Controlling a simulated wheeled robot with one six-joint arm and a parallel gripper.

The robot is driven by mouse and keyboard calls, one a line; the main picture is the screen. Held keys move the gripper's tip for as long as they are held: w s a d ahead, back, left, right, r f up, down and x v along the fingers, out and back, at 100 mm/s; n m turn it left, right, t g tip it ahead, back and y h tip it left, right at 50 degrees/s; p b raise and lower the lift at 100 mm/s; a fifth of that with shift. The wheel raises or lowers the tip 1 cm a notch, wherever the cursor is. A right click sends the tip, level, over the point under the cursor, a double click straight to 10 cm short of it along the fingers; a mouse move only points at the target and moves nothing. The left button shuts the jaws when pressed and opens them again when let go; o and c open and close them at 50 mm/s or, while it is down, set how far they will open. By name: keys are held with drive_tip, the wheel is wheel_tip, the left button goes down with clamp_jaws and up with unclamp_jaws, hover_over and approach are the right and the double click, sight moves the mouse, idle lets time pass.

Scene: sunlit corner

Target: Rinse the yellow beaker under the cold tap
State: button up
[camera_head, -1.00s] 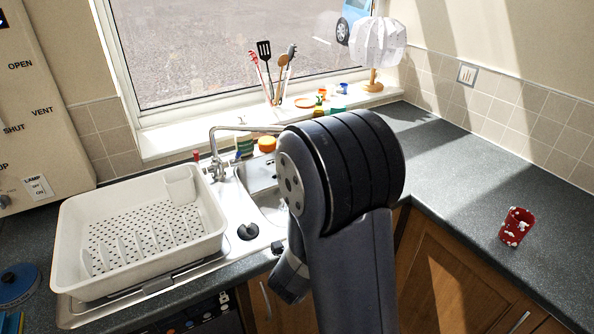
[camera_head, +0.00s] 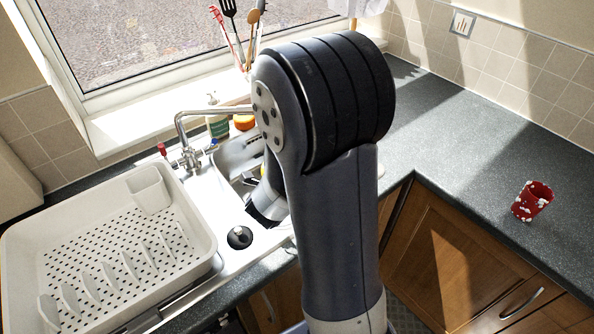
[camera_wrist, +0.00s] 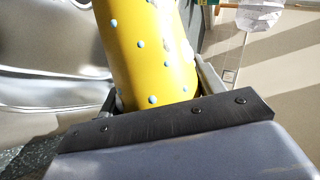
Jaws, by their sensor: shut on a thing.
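The yellow beaker (camera_wrist: 150,50), with pale blue and white dots, fills the top middle of the wrist view. My gripper (camera_wrist: 158,88) is shut on it, one finger at each side. In the head view my arm hides nearly all of the beaker and the jaws; only a sliver of yellow shows beside the wrist. The chrome tap (camera_head: 190,152) stands behind the sink (camera_head: 238,155), its spout reaching right behind my arm. It has a red handle (camera_head: 162,149) at left and a blue handle (camera_head: 212,145) at right. Whether water runs is hidden.
A white dish rack (camera_head: 110,255) fills the drainer to the left. A black plug (camera_head: 239,237) lies on the sink's near ledge. A red spotted cup (camera_head: 532,201) stands on the right worktop (camera_head: 470,150), which is otherwise clear. Utensils (camera_head: 240,35) stand on the windowsill.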

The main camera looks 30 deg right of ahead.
drive_tip(key=w+d+f, duration=0.2)
drive_tip(key=w+f, duration=0.1)
drive_tip(key=w, duration=1)
drive_tip(key=shift+w+f, duration=0.15)
drive_tip(key=shift+f, duration=0.05)
drive_tip(key=shift+d, duration=0.1)
idle(0.5)
drive_tip(key=s+a+b, duration=0.1)
drive_tip(key=s+b, duration=0.1)
drive_tip(key=s, duration=0.7)
drive_tip(key=shift+a+b, duration=0.25)
drive_tip(key=shift+b, duration=0.1)
idle(0.6)
drive_tip(key=shift+s+a+r+p, duration=0.15)
drive_tip(key=shift+s+r+p, duration=0.75)
drive_tip(key=shift+r, duration=0.35)
drive_tip(key=shift+s+a+r+p, duration=0.15)
drive_tip(key=shift+s+r+p, duration=0.7)
drive_tip(key=shift+r, duration=0.35)
drive_tip(key=shift+s+r, duration=0.1)
drive_tip(key=shift+s, duration=0.1)
drive_tip(key=shift+s, duration=0.1)
